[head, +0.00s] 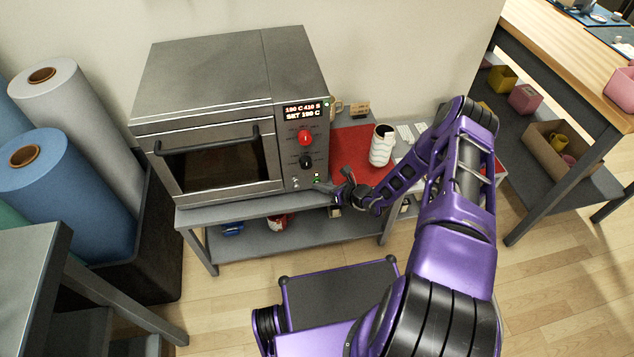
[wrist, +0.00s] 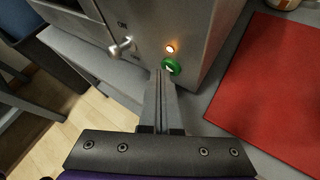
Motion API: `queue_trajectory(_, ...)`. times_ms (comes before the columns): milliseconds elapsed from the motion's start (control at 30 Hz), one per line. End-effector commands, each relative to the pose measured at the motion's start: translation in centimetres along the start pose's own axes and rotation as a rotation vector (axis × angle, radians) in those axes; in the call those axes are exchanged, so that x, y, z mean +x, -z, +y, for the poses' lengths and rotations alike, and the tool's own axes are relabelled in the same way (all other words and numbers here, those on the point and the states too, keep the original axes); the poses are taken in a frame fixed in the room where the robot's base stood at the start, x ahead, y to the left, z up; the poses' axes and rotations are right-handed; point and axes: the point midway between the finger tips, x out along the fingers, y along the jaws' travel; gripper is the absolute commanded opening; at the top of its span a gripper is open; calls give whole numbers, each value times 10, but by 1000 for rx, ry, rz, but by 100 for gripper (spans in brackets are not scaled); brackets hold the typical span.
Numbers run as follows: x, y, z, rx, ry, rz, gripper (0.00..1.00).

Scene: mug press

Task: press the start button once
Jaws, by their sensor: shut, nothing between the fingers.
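The green round button (wrist: 174,68) is on the lower front panel of the grey press oven (head: 215,108). An orange lamp (wrist: 170,48) glows just above it. The button shows as a small green spot (head: 318,180) in the head view. My gripper (wrist: 161,73) is shut and empty, its fingertips at the button's lower left edge in the wrist view. They cover part of the button; I cannot tell whether they touch it. In the head view my gripper (head: 318,187) is at the panel's lower right corner.
A metal toggle switch (wrist: 122,47) stands out left of the button. A red knob (head: 305,138) and a black knob (head: 306,161) sit higher, under a lit display (head: 302,111). A red mat (head: 352,143) and a white mug (head: 381,150) are right of the oven.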

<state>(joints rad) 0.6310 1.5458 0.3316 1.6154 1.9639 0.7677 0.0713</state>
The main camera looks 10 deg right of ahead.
Motion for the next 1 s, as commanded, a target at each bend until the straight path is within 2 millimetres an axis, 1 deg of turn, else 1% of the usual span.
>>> queue_trajectory(300,-11,7,8,1,0,0,0)
queue_trajectory(667,-13,8,9,0,0,0,0)
queue_trajectory(1000,-36,24,26,3,0,2,0)
